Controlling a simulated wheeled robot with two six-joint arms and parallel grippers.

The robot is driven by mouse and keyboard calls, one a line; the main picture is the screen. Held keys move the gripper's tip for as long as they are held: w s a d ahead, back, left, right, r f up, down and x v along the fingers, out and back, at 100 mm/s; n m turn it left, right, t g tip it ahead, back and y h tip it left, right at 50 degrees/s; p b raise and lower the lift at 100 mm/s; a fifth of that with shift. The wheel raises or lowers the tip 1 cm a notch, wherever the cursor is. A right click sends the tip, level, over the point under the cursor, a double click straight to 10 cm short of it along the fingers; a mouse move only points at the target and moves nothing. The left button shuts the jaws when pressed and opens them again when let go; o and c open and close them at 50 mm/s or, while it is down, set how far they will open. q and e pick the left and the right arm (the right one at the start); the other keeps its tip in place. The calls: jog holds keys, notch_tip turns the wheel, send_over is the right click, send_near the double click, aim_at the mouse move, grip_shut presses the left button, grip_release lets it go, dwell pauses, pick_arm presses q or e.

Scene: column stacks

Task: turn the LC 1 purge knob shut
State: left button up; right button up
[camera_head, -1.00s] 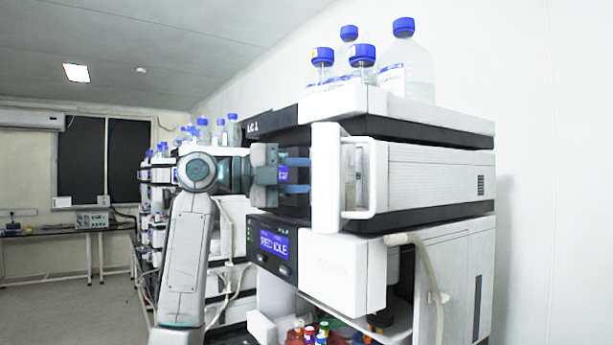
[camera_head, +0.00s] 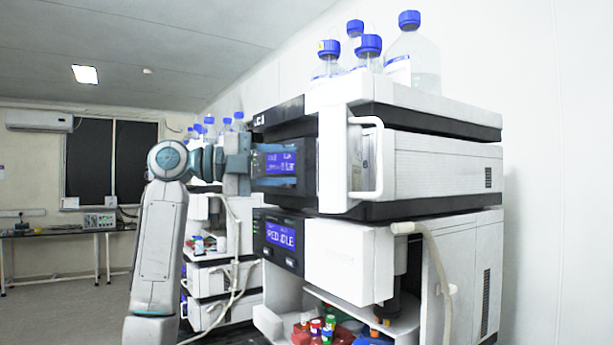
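The LC 1 stack (camera_head: 440,165) stands at centre right, with its label partly readable on the dark upper front edge. Its upper module has a blue lit display (camera_head: 280,161), and the module below has another display (camera_head: 281,234) with text like "RED IDLE". I cannot make out the purge knob; it may be hidden behind my gripper or the white front panel. My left gripper (camera_head: 272,165) is in front of the upper display, pointing right. Its fingers are apart and hard to make out against the dark front, with nothing seen between them. My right gripper is not in view.
A white handle (camera_head: 378,160) juts out on the upper module. Clear bottles with blue caps (camera_head: 413,60) stand on top. Below is an open bay with several coloured caps (camera_head: 318,328). A hose (camera_head: 436,260) hangs at the right. More stacks stand behind; floor at left is free.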

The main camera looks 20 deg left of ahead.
pick_arm(q)
jog(key=b+v, duration=0.1)
jog(key=v, duration=0.4)
dwell(0.4)
